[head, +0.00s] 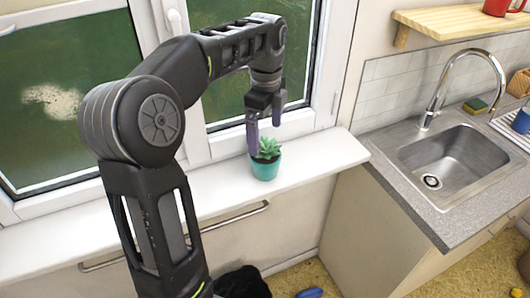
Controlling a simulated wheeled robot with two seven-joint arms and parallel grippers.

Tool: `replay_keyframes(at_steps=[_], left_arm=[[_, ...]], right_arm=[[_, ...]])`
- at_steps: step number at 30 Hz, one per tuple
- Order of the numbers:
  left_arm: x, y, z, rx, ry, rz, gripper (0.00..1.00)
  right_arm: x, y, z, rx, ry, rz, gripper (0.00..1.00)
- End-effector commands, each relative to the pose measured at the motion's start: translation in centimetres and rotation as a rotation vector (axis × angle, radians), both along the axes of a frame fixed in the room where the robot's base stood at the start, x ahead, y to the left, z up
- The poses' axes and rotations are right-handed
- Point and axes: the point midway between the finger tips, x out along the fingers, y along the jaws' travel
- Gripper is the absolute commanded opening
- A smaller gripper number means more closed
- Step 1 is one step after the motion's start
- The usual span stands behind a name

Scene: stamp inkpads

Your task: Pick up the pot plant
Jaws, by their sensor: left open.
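The pot plant (265,166) is a small green succulent in a teal pot. It stands upright on the white windowsill (215,204), close to the window frame. My left gripper (265,132) points down just above the plant, with its purple fingers spread. One finger hangs at the left of the leaves and the other is above and to the right. I cannot tell whether a finger touches the leaves. My right gripper is not in view.
The window and its handle (334,103) are behind the sill. A sink (450,165) with a curved tap (462,75) is at the right. A wooden shelf (455,20) with a red mug (497,7) hangs above it. The sill right of the pot is clear.

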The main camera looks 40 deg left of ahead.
Motion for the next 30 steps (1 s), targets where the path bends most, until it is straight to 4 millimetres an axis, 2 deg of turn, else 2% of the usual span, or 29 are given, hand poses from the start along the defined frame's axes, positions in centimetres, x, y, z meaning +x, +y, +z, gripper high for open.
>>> replay_keyframes(at_steps=[5, 14, 24, 30], left_arm=[[0.0, 0.0, -0.1, 0.000, 0.000, 0.000, 1.00], [0.0, 0.0, -2.6, 0.000, 0.001, 0.000, 1.00], [0.0, 0.0, -2.9, 0.000, 0.001, 0.001, 1.00], [-0.1, 0.1, -5.2, -0.002, 0.004, 0.001, 1.00]], right_arm=[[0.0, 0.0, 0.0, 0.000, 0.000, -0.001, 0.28], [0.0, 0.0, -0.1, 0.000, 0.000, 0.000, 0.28], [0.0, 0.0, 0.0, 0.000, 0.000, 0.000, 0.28], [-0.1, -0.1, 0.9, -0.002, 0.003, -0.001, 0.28]])
